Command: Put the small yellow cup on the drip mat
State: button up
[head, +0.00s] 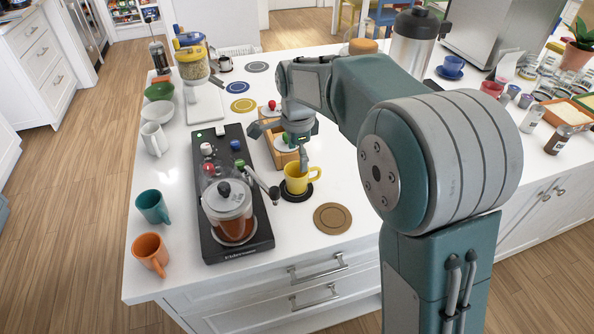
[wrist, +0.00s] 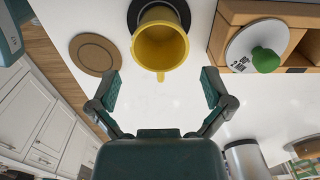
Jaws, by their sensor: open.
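The small yellow cup (head: 294,185) stands upright on a black round mat (head: 287,197), right of the black coffee machine. In the wrist view the cup (wrist: 160,48) shows its open top, with its handle towards my gripper, and part of the black mat (wrist: 186,12) shows around it. My gripper (head: 293,146) is open and empty, close to the cup in the head view. In the wrist view the fingers of my gripper (wrist: 160,76) are spread wide to either side of the handle, with the cup body beyond the tips. Contact is not visible.
A brown round mat (head: 332,217) lies bare beside the cup. A wooden box (head: 277,150) stands just behind it. The coffee machine (head: 222,247) with its lever is to the left. Teal (head: 153,207) and orange (head: 150,253) mugs stand near the left edge.

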jog(key=s+d+r+n+t, duration=0.3)
jog(key=s+d+r+n, duration=0.4)
jog(key=s+r, duration=0.4)
jog(key=s+d+f+n+t, duration=0.1)
jog(key=s+d+f+n, duration=0.1)
jog(key=s, duration=0.5)
jog(key=s+d+f+n+t, duration=0.1)
jog(key=s+d+n, duration=0.4)
jog(key=s, duration=0.2)
jog(key=shift+s+f+n+t, duration=0.3)
jog(key=shift+s+f, duration=0.05)
jog(key=shift+f, duration=0.05)
dwell(0.4)
